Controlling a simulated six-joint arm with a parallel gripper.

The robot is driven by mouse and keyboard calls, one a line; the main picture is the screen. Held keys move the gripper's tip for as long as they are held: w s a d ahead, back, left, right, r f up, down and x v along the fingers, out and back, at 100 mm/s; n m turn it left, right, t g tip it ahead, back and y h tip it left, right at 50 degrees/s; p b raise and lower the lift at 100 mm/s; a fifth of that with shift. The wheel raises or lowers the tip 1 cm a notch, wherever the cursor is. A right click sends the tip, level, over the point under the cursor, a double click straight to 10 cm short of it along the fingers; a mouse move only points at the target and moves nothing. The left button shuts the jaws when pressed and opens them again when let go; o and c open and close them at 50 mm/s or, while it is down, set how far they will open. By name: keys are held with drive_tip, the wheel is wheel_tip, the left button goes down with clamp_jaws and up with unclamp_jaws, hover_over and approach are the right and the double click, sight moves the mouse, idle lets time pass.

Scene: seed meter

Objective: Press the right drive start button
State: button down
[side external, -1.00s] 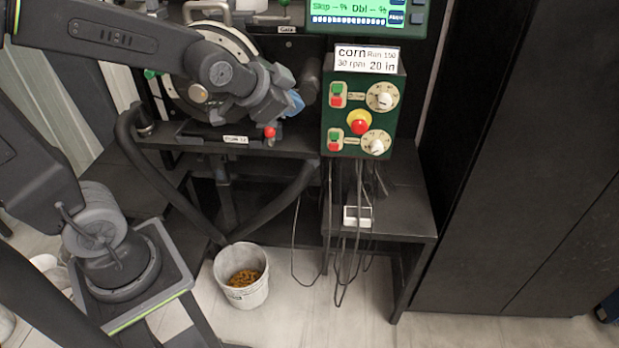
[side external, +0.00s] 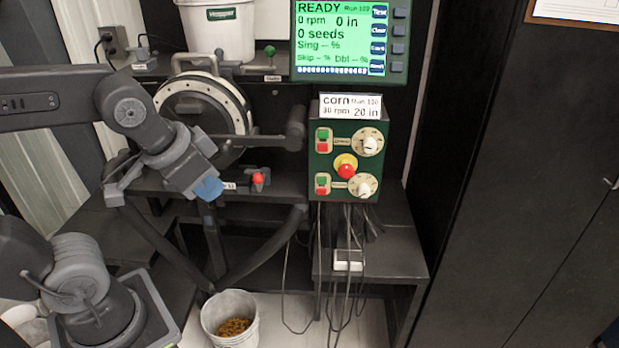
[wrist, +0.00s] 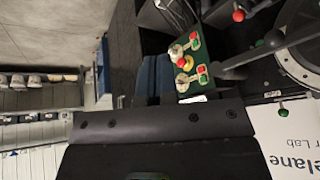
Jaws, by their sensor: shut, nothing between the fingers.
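The green control box (side external: 347,150) stands right of centre in the side view, under a card reading "corn". It has two rows, each with a green button above a red one and a white dial. The upper green button (side external: 323,134) and the lower green button (side external: 321,180) are both clear to see; their row labels are too small to read. A red knob on a yellow base (side external: 346,170) sits between the rows. The box also shows in the wrist view (wrist: 198,57). My gripper (side external: 209,190), with blue fingertips, is shut and empty, left of the box and apart from it.
A lit screen (side external: 342,40) reading "READY" hangs above the box. A round seed meter (side external: 205,105) and a dark horizontal bar lie left of it. A red-tipped lever (side external: 258,179) stands between gripper and box. Cables hang below; a bucket (side external: 230,320) stands underneath.

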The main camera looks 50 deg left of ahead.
sight(322, 139)
drive_tip(key=w+d+r+m+t+y, duration=0.1)
drive_tip(key=w+m+y, duration=0.5)
drive_tip(key=w, duration=1.6)
drive_tip(key=shift+w+r+m, duration=0.25)
drive_tip(key=shift+r+m, duration=0.4)
drive_tip(key=shift+m, duration=0.55)
drive_tip(key=x, duration=0.4)
drive_tip(key=r+x, duration=0.1)
drive_tip(key=x, duration=0.2)
drive_tip(key=w+a+x, duration=0.1)
drive_tip(key=x, duration=0.3)
drive_tip(key=shift+w+a+f, duration=0.1)
drive_tip(key=shift+w+a, duration=0.05)
drive_tip(key=shift+a, duration=0.05)
drive_tip(key=shift+w+a, duration=0.55)
drive_tip(key=shift+w, duration=0.05)
